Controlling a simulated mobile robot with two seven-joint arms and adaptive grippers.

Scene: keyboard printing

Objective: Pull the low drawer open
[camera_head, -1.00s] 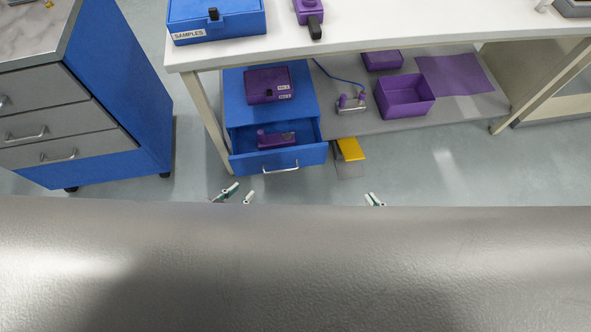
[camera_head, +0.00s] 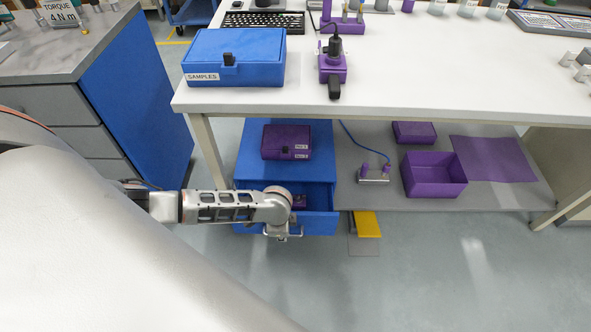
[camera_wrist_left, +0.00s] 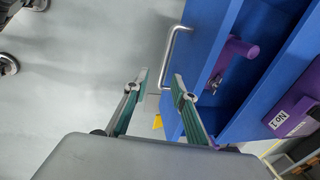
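The low blue drawer (camera_head: 320,223) under the bench stands partly open, pulled out from its blue cabinet (camera_head: 325,150). A purple item (camera_head: 300,201) lies inside and is partly hidden by my left arm. My left gripper (camera_head: 283,234) is in front of the drawer, at its handle. In the left wrist view its two fingers (camera_wrist_left: 160,77) are apart, and the near end of the metal bar handle (camera_wrist_left: 174,52) shows between the fingertips. I cannot tell whether they touch it. My right gripper is in neither current view.
A purple case (camera_head: 287,141) sits on the cabinet. The white bench top (camera_head: 420,75) overhangs it, with a bench leg (camera_head: 209,150) at left. A purple bin (camera_head: 435,175) stands on the lower shelf, and a yellow piece (camera_head: 368,224) is right of the drawer. Floor in front is clear.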

